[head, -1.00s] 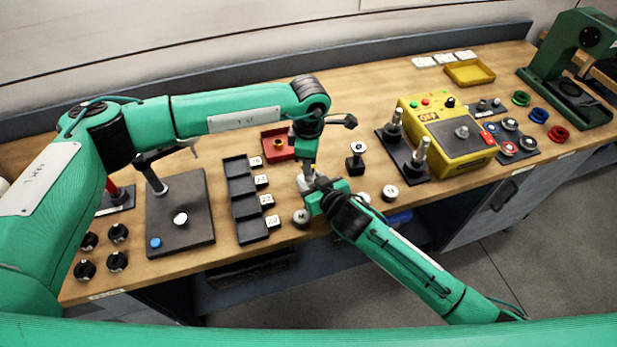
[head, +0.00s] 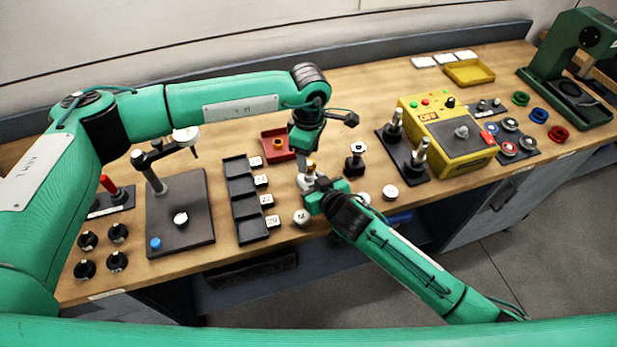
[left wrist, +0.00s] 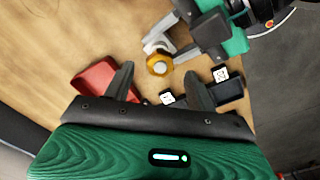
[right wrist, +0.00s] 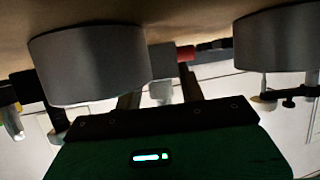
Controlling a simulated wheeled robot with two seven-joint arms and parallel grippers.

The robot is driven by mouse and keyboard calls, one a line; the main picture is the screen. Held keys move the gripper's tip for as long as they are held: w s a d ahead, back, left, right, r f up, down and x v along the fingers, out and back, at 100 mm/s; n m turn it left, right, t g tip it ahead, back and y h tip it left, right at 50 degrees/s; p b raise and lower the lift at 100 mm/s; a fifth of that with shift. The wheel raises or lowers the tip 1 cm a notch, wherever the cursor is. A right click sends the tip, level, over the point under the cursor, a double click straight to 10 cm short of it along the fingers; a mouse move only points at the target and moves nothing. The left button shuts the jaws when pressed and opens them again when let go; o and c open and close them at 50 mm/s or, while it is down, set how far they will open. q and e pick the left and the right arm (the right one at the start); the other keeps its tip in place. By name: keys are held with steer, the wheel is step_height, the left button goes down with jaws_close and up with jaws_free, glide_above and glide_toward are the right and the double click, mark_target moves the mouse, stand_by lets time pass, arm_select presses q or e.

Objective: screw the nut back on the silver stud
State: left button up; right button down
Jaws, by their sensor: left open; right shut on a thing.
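A brass nut (left wrist: 158,65) with a pale centre shows between the fingers of my left gripper (left wrist: 157,74) in the left wrist view, apart from both fingers. It also shows as a small gold spot (head: 311,163) in the head view. My left gripper is open, pointing down over it. Beside and below the nut is a silver-white piece (head: 305,181), apparently the stud's body. My right gripper (head: 316,188) is shut on it from the front right. How far the nut sits on the stud cannot be told. In the right wrist view, a grey piece (right wrist: 162,62) shows between the fingers.
A red tray (head: 274,147) lies just behind left. A row of black bins (head: 245,205) with number tags stands left. A black post (head: 356,158) and several round pale knobs stand near the grippers. A yellow control box (head: 440,125) is at right.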

arm_select(q)
step_height(320, 180, up, 9)
steer(key=shift+r, duration=0.2)
arm_select(e)
steer(key=c, duration=0.8)
jaws_free()
steer(key=shift+o, duration=0.2)
arm_select(q)
steer(key=shift+f, duration=0.1)
arm_select(e)
steer(key=shift+s+d, duration=0.1)
arm_select(q)
step_height(320, 180, down, 3)
steer(key=b, duration=0.3)
arm_select(e)
steer(key=v, duration=1.3)
steer(key=shift+s, duration=0.25)
steer(key=shift+d, duration=0.15)
